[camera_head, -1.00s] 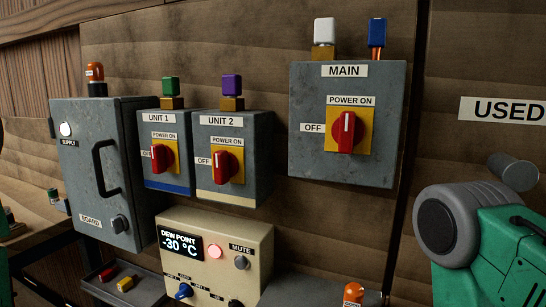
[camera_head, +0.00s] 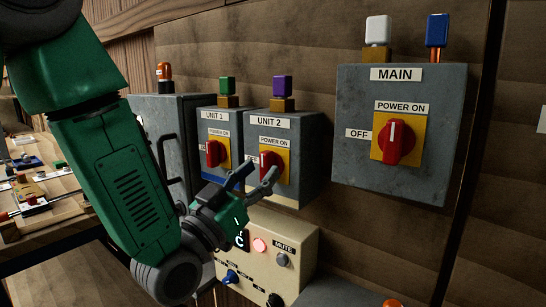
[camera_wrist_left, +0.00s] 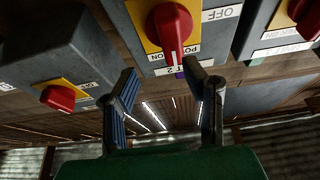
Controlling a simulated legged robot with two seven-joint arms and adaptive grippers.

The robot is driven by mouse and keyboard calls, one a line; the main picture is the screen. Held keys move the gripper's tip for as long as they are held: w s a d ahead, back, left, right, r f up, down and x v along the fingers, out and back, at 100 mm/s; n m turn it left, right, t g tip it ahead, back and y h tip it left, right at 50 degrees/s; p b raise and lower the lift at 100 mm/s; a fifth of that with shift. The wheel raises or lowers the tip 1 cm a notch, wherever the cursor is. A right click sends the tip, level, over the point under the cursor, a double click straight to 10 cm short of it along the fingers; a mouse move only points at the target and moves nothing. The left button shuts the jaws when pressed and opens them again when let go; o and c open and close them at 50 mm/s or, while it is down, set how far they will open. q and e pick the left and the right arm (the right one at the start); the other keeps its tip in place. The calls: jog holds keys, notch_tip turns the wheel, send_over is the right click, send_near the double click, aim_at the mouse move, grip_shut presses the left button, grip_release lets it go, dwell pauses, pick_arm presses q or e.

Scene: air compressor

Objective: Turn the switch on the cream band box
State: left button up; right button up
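The cream band box is the grey UNIT 2 box (camera_head: 300,140), with a cream strip (camera_head: 284,200) along its bottom. Its red switch (camera_head: 268,166) sits on a yellow plate. In the left wrist view, seen upside down, the red switch (camera_wrist_left: 168,25) has its white-marked handle towards the POWER ON label. My left gripper (camera_head: 257,173) is open in front of the lower part of this box, its fingers partly covering the switch plate in the head view. In the left wrist view the open fingers (camera_wrist_left: 160,72) are empty, below the switch in the picture. My right gripper is out of view.
UNIT 1 (camera_head: 231,127) stands close on the left, with its own red switch (camera_head: 215,153). The MAIN box (camera_head: 435,165) is on the right. A cream dew point panel (camera_head: 295,250) sits below. My left arm hides part of the SUPPLY cabinet (camera_head: 180,112).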

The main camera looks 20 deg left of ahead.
aim_at(263, 161)
pick_arm(q)
jog(key=x, duration=0.2)
jog(key=shift+w+r, duration=0.35)
jog(key=shift+r, duration=0.05)
jog(key=shift+w+a, duration=0.9)
jog(key=shift+w, duration=0.1)
jog(key=shift+w+a, duration=0.25)
jog(key=shift+w, duration=0.05)
jog(key=shift+s+r, duration=0.1)
jog(key=shift+d+r, duration=0.15)
jog(key=shift+d, duration=1.05)
jog(key=shift+c, duration=1.4)
jog(key=c, duration=0.6)
jog(key=shift+s+a+f, duration=0.1)
jog(key=shift+a+f, duration=0.1)
jog(key=shift+a, duration=0.35)
grip_shut()
jog(key=shift+d+n, duration=0.25)
jog(key=shift+n, duration=0.05)
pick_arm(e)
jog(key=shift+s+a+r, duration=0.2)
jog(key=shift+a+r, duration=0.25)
